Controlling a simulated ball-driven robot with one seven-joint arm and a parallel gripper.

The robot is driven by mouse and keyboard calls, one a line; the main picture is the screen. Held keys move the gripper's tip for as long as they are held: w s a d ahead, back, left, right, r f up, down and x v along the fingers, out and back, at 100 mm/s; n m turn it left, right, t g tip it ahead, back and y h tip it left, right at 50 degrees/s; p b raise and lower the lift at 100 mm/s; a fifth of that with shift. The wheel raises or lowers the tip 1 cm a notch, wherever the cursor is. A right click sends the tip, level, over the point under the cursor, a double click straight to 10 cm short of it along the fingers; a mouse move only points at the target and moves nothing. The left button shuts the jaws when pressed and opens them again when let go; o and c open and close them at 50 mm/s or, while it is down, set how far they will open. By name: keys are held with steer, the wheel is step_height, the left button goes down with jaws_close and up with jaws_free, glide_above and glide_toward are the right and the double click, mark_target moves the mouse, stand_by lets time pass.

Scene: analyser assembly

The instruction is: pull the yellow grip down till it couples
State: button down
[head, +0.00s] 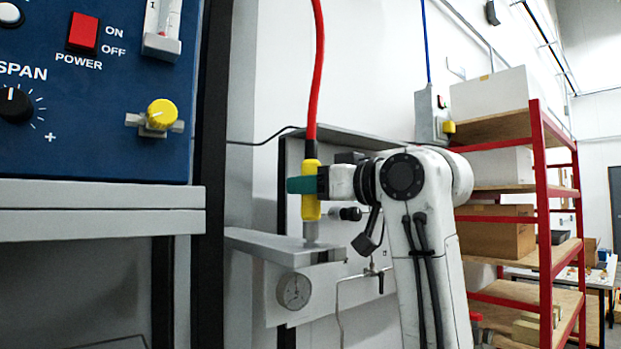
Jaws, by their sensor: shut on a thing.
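The yellow grip (311,208) hangs upright at the lower end of a red hose (316,75). My gripper (306,186) reaches in from the right and is shut around the grip, with a teal finger across its front. Below the grip, a short grey metal fitting (311,231) stands on the end of a grey bracket (290,248). The grip's lower end is right above or at this fitting; I cannot tell whether they are joined.
A round gauge (294,291) hangs under the bracket. A blue analyser panel (80,130) with knobs is at the left. A red shelf rack (545,220) with boxes stands at the right. A thin metal pipe (341,300) runs below the bracket.

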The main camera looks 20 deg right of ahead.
steer(key=shift+f, duration=0.4)
steer(key=c, duration=0.8)
jaws_free()
steer(key=shift+o, duration=0.2)
steer(key=shift+r, duration=0.15)
steer(key=b+v, duration=0.1)
steer(key=v, duration=0.9)
steer(key=shift+s+d, duration=0.15)
steer(key=shift+s, duration=0.2)
